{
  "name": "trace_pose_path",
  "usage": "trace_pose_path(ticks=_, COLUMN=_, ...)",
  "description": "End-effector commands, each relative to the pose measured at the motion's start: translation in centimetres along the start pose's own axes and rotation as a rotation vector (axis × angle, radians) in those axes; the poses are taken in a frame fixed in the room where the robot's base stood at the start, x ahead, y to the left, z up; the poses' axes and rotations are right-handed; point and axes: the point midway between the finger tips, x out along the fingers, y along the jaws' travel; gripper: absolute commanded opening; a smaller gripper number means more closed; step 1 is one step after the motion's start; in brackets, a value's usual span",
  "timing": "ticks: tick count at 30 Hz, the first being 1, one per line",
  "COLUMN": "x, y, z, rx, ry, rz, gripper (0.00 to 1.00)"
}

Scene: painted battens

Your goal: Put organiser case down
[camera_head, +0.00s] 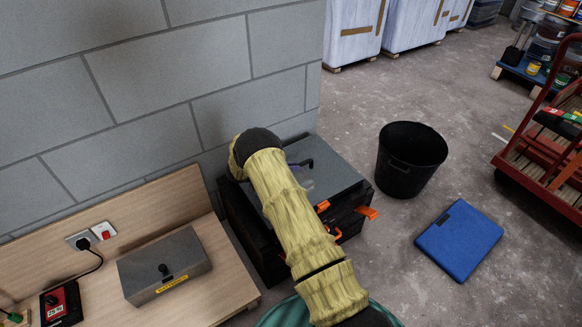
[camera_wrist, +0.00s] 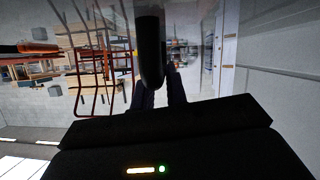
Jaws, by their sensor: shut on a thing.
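The organiser case (camera_head: 345,178) appears to be the dark case with a grey, see-through-looking lid and orange latches, beyond the low wooden bench in the head view. My yellow-sleeved arm crosses in front of it and hides much of its near side. I cannot tell whether its underside touches what is below. In the wrist view my gripper (camera_wrist: 161,88) has its two dark fingers closed about a black rounded part, seemingly the case's handle (camera_wrist: 150,50). The grip itself is not clear in the head view.
A black bin (camera_head: 410,160) stands right of the case. A blue flat case (camera_head: 460,240) lies on the floor, with a red trolley (camera_head: 540,155) farther right. A grey block wall (camera_head: 160,75) rises behind. The bench (camera_head: 215,285) bears a grey box (camera_head: 165,265).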

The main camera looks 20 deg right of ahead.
Motion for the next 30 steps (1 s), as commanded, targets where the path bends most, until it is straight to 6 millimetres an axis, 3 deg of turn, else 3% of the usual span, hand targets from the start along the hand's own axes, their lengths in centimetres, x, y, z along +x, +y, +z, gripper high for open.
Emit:
trace_pose_path(ticks=14, x=0.07, y=-0.06, z=-0.03, rx=0.004, ry=0.003, rz=0.0, gripper=0.0)
trace_pose_path(ticks=15, x=0.07, y=-0.06, z=-0.03, rx=0.004, ry=0.003, rz=0.0, gripper=0.16)
trace_pose_path(ticks=19, x=0.07, y=-0.06, z=0.02, rx=0.003, ry=0.002, rz=0.0, gripper=0.4)
trace_pose_path(ticks=30, x=-0.32, y=-0.02, z=0.39, rx=-0.001, ry=-0.004, rz=-0.001, gripper=0.4)
